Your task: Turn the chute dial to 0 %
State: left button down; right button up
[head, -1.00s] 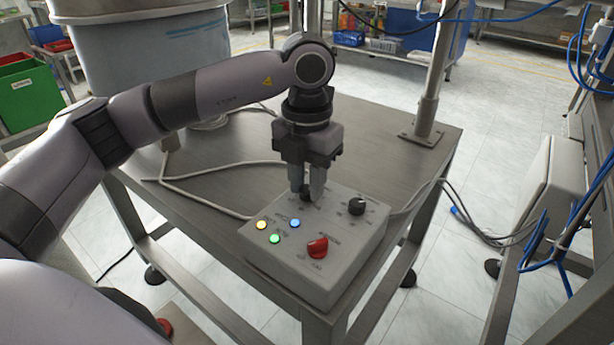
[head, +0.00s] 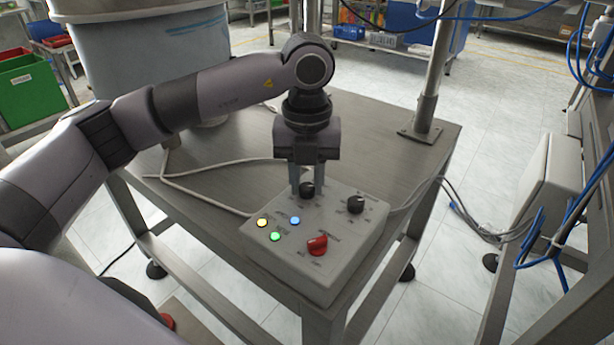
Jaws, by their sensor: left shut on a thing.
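A grey control box (head: 345,262) stands on the front corner of the metal table. On its top are two black dials: one at the back left (head: 307,189) and one at the back right (head: 356,205). The labels are too small to read, so I cannot tell by print which is the chute dial. My left gripper (head: 307,186) points straight down, its two fingers shut on the back-left dial from either side. The dial's pointer is hard to make out. My right gripper is not in view.
The box also carries a red knob (head: 317,245) and yellow, blue and green lit buttons (head: 295,220). A grey cable lies on the table (head: 390,160) behind the box. A metal post (head: 428,110) rises at the table's back right corner. A large drum (head: 150,75) stands at back left.

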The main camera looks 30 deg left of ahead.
aim_at(307, 187)
pick_arm(q)
jog(key=shift+r, duration=0.1)
jog(key=c, duration=0.9)
grip_release()
jog(key=shift+o, duration=0.2)
jog(key=shift+r, duration=0.2)
notch_tip(307, 187, up, 6)
jog(key=shift+r+p, duration=0.25)
jog(key=shift+p, duration=0.3)
jog(key=shift+r, duration=0.1)
